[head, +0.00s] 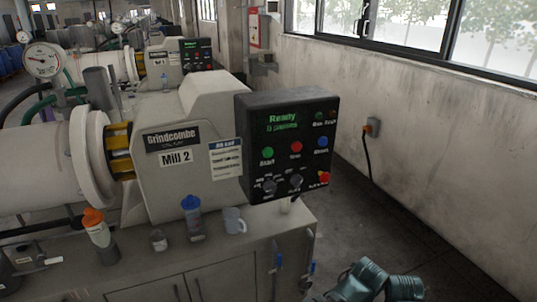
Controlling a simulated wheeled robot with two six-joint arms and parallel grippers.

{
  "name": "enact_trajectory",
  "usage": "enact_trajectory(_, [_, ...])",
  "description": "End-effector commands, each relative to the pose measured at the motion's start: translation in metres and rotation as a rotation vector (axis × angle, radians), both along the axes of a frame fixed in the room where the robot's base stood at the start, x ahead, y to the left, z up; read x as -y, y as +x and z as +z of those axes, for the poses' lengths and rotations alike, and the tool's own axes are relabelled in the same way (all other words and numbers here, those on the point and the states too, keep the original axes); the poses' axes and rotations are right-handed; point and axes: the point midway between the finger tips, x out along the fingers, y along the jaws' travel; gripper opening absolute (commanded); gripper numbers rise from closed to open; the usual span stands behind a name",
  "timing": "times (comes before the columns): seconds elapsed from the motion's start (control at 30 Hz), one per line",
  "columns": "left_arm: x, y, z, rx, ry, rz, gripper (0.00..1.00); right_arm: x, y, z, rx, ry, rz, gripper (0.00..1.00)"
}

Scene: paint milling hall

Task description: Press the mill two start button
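The mill two machine (190,185) is a pale housing labelled "Grindcombe" and "Mill 2". Its dark control panel (249,122) stands at the machine's right end and faces me at an angle. The green start button (267,153) is on the panel's left, with "Start" under it. A red button (296,147) and a blue button (323,142) sit to its right. The green display text (282,118) reads "Ready" with a smaller line below. Nothing covers the start button. Neither of my grippers is clearly in view.
Black knobs (270,186) and a red-and-yellow emergency stop (324,178) are below the buttons. A blue-capped bottle (192,222), a mug (234,221) and an orange-capped bottle (96,228) stand on the bench. Another mill's panel (196,54) stands behind.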

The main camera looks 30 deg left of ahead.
Motion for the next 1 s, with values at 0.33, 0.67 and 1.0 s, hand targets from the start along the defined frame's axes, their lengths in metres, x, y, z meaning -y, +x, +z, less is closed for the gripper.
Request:
enact_trajectory(0.33, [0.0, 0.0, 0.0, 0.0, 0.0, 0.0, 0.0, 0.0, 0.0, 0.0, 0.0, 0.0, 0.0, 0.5])
enact_trajectory(0.67, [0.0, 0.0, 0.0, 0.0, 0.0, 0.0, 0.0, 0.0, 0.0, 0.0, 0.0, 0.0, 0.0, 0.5])
enact_trajectory(1.0, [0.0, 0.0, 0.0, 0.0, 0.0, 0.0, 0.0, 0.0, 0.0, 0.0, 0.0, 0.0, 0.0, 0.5])
